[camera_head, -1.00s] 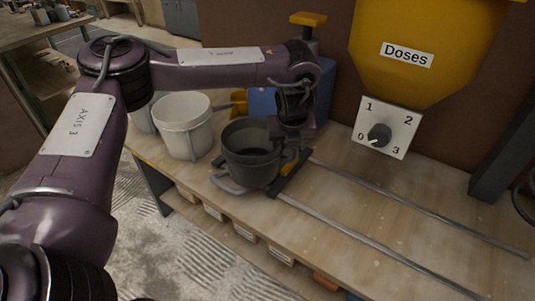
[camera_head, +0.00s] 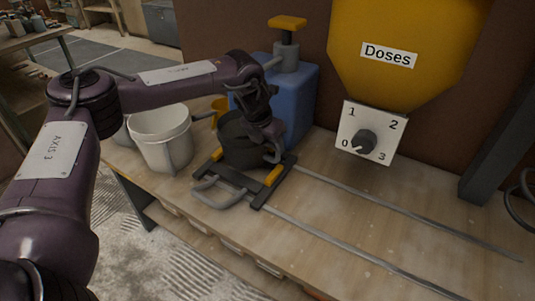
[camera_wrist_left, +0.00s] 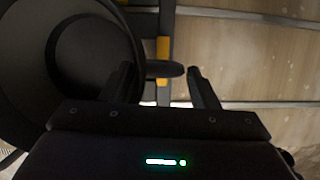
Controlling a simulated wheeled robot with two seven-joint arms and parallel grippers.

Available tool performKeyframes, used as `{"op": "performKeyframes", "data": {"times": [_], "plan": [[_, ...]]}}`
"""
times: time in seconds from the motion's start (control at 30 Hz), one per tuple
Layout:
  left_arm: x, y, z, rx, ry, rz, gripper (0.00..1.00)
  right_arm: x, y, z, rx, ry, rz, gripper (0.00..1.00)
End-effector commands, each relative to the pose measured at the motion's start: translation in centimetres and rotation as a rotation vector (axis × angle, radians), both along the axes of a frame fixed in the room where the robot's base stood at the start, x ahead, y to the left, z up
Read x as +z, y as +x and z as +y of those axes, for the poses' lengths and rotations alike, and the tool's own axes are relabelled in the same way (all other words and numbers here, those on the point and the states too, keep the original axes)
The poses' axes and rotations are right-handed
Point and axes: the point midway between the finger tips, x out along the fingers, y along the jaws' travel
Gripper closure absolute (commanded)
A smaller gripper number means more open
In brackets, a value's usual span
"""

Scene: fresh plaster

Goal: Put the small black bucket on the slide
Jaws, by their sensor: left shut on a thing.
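The small black bucket (camera_head: 238,140) is upright at the rear part of the slide in the head view. I cannot tell whether it touches the slide. The slide is a dark frame (camera_head: 228,178) with yellow blocks and a grey front handle (camera_head: 217,193), at the left end of two metal rails. My left gripper (camera_head: 272,150) is at the bucket's right side. In the left wrist view the bucket (camera_wrist_left: 85,50) fills the left, and my left gripper's fingers (camera_wrist_left: 165,80) are on either side of a dark tab on it. My right gripper is not in view.
White buckets (camera_head: 162,135) stand at the left of the workbench (camera_head: 345,210). A blue machine (camera_head: 298,95) with a yellow top is behind. A yellow hopper marked Doses (camera_head: 395,50) and a dial (camera_head: 366,141) hang above the rails (camera_head: 400,214). The bench around the rails is clear.

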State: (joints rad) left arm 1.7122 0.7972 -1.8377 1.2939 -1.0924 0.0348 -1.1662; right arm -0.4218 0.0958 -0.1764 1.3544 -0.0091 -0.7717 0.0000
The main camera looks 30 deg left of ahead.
Motion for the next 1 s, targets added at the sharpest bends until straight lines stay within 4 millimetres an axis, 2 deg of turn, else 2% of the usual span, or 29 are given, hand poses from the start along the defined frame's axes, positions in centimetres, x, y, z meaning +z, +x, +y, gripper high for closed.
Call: {"op": "performKeyframes", "data": {"times": [0.1, 0.2, 0.6, 0.63, 0.8, 1.0], "plan": [[-2.3, -0.1, 0.0, 0.001, 0.001, 0.003, 0.79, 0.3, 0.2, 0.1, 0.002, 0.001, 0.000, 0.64], [-3.4, 0.0, 0.0, 0.001, 0.001, 0.001, 0.79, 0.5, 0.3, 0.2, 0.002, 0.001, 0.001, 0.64], [-4.1, 0.0, 0.0, 0.001, 0.001, 0.001, 0.79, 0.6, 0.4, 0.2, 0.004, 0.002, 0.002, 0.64], [-4.2, -0.1, 0.0, 0.001, 0.000, 0.002, 0.44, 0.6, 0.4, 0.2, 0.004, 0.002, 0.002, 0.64], [-4.1, -0.1, 0.0, 0.001, 0.000, 0.002, 0.23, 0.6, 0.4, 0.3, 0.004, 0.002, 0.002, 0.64], [-4.1, 0.0, 0.0, 0.001, 0.001, 0.001, 0.23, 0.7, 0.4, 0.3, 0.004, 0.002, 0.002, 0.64]]}}
